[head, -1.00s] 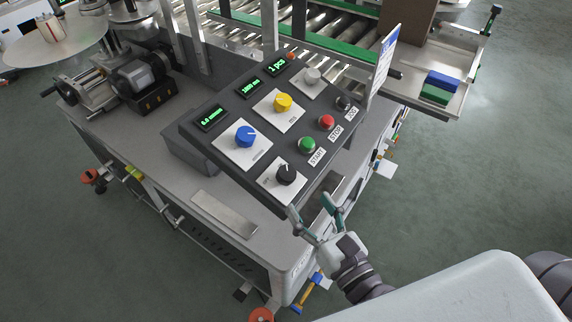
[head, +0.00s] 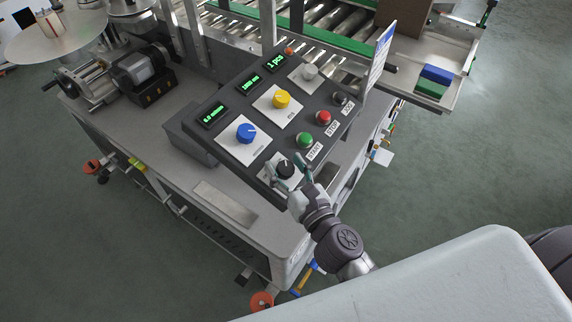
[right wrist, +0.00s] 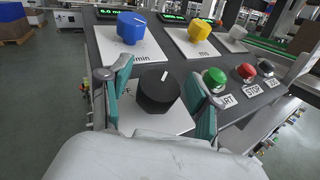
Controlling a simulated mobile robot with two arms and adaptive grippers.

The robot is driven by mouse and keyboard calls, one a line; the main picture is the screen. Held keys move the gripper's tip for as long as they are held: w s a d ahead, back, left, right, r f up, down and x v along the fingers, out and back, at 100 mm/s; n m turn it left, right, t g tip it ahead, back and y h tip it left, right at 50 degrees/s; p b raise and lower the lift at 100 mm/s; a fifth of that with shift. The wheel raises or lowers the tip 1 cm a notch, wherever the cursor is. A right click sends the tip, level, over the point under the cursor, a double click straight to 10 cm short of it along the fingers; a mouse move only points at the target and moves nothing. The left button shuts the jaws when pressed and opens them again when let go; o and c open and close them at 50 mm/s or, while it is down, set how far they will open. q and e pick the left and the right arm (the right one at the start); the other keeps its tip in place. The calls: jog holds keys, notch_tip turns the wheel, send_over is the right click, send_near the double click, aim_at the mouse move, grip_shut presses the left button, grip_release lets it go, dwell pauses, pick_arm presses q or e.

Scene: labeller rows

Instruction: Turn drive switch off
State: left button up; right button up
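The drive switch appears to be the black knob (head: 285,169) on a white plate at the near corner of the dark control panel (head: 232,104). In the right wrist view the black knob (right wrist: 159,90) has a white pointer mark towards its far side. My right gripper (head: 289,174) is at this knob. In the right wrist view its two teal fingers (right wrist: 160,98) stand open on either side of the knob, with gaps visible between. The plate's label is partly hidden by the gripper. My left gripper is not in view.
A blue knob (head: 246,132) and a yellow knob (head: 280,98) sit farther up the panel. Green (head: 305,139), red (head: 323,118) and black (head: 339,98) buttons line its right side. A motor unit (head: 139,70) stands left; a sign (head: 381,55) rises behind.

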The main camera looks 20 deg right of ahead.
jog(key=c, duration=0.9)
